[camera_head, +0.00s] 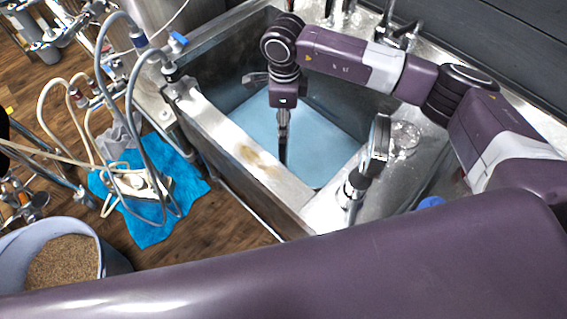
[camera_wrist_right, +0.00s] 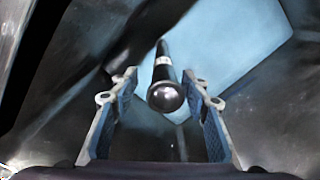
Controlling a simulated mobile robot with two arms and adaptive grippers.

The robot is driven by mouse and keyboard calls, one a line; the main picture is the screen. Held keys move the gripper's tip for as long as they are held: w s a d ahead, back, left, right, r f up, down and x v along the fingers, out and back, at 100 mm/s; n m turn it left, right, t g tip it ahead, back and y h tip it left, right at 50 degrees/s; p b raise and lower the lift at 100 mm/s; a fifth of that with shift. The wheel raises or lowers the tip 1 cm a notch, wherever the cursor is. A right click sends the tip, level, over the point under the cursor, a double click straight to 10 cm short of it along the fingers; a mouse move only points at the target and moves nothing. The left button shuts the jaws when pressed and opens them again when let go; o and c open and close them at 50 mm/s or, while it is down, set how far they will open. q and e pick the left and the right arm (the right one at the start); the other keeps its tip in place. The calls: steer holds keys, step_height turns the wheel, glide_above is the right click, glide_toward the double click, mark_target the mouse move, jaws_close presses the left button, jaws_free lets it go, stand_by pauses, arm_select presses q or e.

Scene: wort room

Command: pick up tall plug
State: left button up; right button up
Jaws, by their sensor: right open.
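The tall plug (camera_wrist_right: 166,88) is a dark, slim piece with a rounded knob end and a pale band. In the right wrist view it stands between the two fingers of my right gripper (camera_wrist_right: 160,100), its knob towards the camera. The fingers are open, with a visible gap on each side of the plug. In the head view my right gripper (camera_head: 283,128) points down inside the sink (camera_head: 262,165). A dark slim shape below it is too small to tell apart as plug or finger. My left gripper is out of view.
The sink has steel walls and a light blue area at its bottom (camera_head: 318,146). A tap-like metal fitting (camera_head: 372,155) stands at its right front corner. Hoses (camera_head: 150,120) and a blue cloth (camera_head: 150,225) lie left. A grain bucket (camera_head: 115,262) stands lower left.

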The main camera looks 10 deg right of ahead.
mark_target(284, 151)
step_height(284, 151, down, 8)
steer(key=p, duration=0.1)
steer(key=shift+w+r, duration=0.25)
steer(key=shift+w, duration=0.05)
jaws_close()
steer(key=shift+r, duration=0.1)
stand_by(0.4)
